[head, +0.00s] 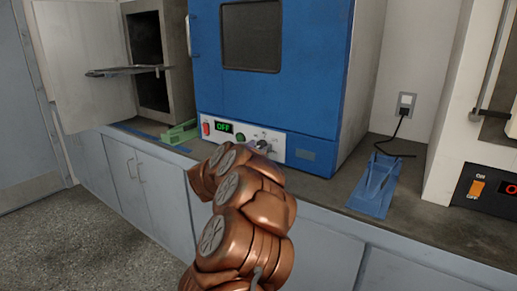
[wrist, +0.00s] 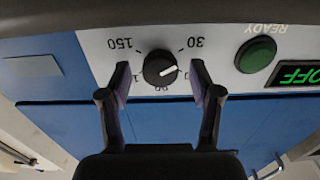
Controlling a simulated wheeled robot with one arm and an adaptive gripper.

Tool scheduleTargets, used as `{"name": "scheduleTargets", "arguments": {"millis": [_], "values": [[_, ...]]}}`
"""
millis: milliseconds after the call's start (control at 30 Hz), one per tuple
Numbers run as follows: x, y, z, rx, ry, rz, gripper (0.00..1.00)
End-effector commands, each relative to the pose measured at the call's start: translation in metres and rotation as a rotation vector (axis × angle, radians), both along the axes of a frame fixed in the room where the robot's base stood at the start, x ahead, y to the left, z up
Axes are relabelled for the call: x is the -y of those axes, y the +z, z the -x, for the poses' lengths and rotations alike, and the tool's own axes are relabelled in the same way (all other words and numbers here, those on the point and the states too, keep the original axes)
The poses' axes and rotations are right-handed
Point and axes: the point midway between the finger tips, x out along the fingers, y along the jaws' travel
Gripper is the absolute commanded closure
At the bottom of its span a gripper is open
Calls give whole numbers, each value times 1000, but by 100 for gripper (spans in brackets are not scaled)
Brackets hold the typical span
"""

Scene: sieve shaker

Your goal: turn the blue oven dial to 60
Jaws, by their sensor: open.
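The blue oven (head: 214,75) stands on the counter in the head view, its door closed. Its white lower panel (head: 300,151) carries the dial, mostly hidden there by my arm and gripper (head: 263,146). My gripper (wrist: 161,80) is open, one finger on each side of the dial, with gaps showing.
The panel has a red switch (head: 206,128), a display (head: 223,127) reading OFF and a green button (wrist: 256,54) beside the dial. A green object (head: 180,133) and a blue stand (head: 375,186) are on the counter. An open-doored cabinet (head: 150,60) stands left.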

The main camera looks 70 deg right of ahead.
Motion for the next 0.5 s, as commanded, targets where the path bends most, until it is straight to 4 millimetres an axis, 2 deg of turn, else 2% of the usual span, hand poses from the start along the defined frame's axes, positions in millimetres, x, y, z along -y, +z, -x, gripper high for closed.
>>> {"name": "scheduleTargets", "arguments": {"millis": [67,500], "values": [[0,0,0,0,0,0,36],[0,0,0,0,1,0,81]]}}
